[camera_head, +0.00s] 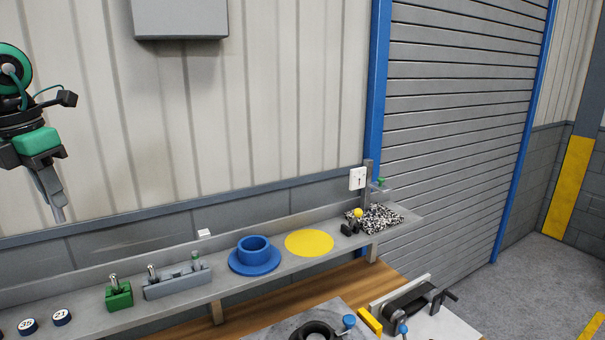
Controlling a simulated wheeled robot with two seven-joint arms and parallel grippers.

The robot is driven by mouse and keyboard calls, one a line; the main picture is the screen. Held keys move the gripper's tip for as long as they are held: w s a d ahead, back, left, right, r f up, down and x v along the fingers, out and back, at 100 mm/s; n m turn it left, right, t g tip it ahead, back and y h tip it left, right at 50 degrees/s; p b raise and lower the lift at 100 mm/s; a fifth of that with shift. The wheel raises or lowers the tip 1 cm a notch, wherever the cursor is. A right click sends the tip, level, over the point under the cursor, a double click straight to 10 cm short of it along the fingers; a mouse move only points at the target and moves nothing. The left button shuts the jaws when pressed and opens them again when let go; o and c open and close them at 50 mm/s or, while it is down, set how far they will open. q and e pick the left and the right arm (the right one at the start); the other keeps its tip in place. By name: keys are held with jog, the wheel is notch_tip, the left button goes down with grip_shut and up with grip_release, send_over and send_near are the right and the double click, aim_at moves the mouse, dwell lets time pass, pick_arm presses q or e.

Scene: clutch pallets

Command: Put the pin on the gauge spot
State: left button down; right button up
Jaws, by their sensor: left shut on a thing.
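My left gripper (59,207) is at the far left, raised in front of the wall above the shelf, with its fingers pointing down. It is shut on a thin grey piece, seemingly the pin (60,214); little of it shows and it is hard to tell from the fingertips. A flat yellow round spot (309,243) lies on the grey shelf, right of the blue flanged cup; it looks like the gauge spot, and it is bare. The gripper is well to the left of it and apart from it. My right gripper is not in view.
The narrow shelf (222,283) also bears a green block (119,297) with a metal pin, a grey block (178,284) with pins, a blue flanged cup (254,262), numbered round pieces (62,317) and a speckled pad (378,220). A vise (412,302) stands below right.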

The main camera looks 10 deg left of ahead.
pick_arm(q)
jog(key=s+a+f+m+h, duration=0.1)
jog(key=s+a+f+m, duration=0.15)
jog(key=f, duration=0.65)
jog(key=s+a+f+m, duration=0.2)
jog(key=a+f+m, duration=0.15)
jog(key=f, duration=0.55)
jog(key=w+d+f+m+g, duration=0.1)
jog(key=w+d+f+m, duration=0.1)
jog(key=d+f+m, duration=0.85)
jog(key=d+f+m+g, duration=0.1)
jog(key=d+f+m, duration=0.2)
jog(key=d+m, duration=0.35)
jog(key=w+d+f+m+y, duration=0.1)
jog(key=d+f+m, duration=0.3)
jog(key=d, duration=0.5)
jog(key=d+f+m+g, duration=0.1)
jog(key=d+f+m, duration=0.2)
jog(key=d+m, duration=0.35)
notch_tip(320, 180, down, 11)
jog(key=d+b, duration=0.1)
jog(key=b, duration=0.9)
jog(key=shift+d+r, duration=0.15)
jog(key=shift+r, duration=0.05)
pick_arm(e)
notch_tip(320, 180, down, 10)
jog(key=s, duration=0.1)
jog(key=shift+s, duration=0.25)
pick_arm(q)
jog(key=shift+r, duration=0.1)
